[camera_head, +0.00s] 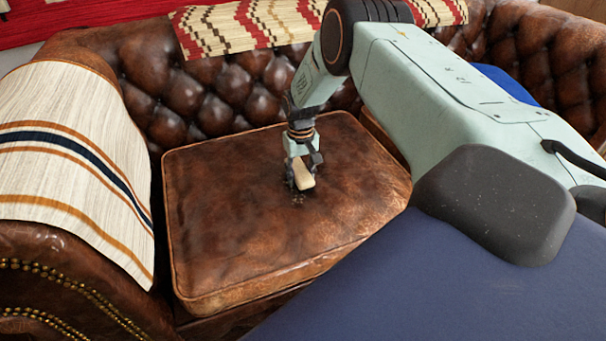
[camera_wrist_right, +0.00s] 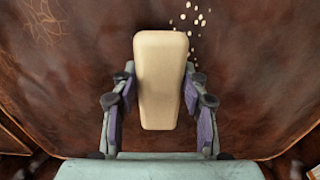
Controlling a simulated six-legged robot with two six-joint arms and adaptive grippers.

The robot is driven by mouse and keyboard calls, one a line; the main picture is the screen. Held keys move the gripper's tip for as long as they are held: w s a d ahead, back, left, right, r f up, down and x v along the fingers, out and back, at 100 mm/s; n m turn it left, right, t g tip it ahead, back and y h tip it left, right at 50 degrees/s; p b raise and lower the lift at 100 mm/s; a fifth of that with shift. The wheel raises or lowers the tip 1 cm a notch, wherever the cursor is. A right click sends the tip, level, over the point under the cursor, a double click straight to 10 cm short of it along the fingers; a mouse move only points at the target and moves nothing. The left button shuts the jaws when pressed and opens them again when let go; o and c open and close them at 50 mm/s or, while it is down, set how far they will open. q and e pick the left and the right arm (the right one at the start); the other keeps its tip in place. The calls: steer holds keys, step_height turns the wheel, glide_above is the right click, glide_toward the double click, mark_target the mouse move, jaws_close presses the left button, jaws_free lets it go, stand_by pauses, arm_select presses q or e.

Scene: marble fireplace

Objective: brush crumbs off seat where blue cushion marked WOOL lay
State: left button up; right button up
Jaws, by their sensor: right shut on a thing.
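The brown leather seat cushion (camera_head: 230,220) fills the middle of the head view. My right gripper (camera_head: 303,170) reaches down over it from the right, shut on a cream, block-like brush (camera_head: 305,182). In the right wrist view, the brush (camera_wrist_right: 160,80) sits between both fingers of the gripper (camera_wrist_right: 160,100). Pale crumbs (camera_wrist_right: 193,30) lie on the leather just beyond and right of the brush's far end. Small specks (camera_head: 298,199) show below the brush in the head view. A blue cushion (camera_head: 508,83) is partly hidden behind my arm; no lettering shows. My left gripper is out of view.
A striped cream cloth (camera_head: 75,150) covers the left armrest. The tufted leather backrest (camera_head: 190,95) stands behind the seat, with a patterned red and cream cloth (camera_head: 240,28) over its top. The seat's left and front areas look clear.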

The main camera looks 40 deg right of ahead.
mark_target(296, 163)
steer(key=shift+w+d, duration=0.3)
steer(key=shift+w, duration=0.65)
steer(key=shift+w+d, duration=0.3)
steer(key=shift+w, duration=0.6)
steer(key=s+p, duration=0.2)
steer(key=p, duration=0.1)
steer(key=shift+a+r+p, duration=0.15)
steer(key=shift+a+p, duration=0.15)
steer(key=shift+s+a+p, duration=0.3)
steer(key=shift+s+p, duration=0.55)
steer(key=shift+p, duration=0.3)
steer(key=shift+s+f, duration=0.2)
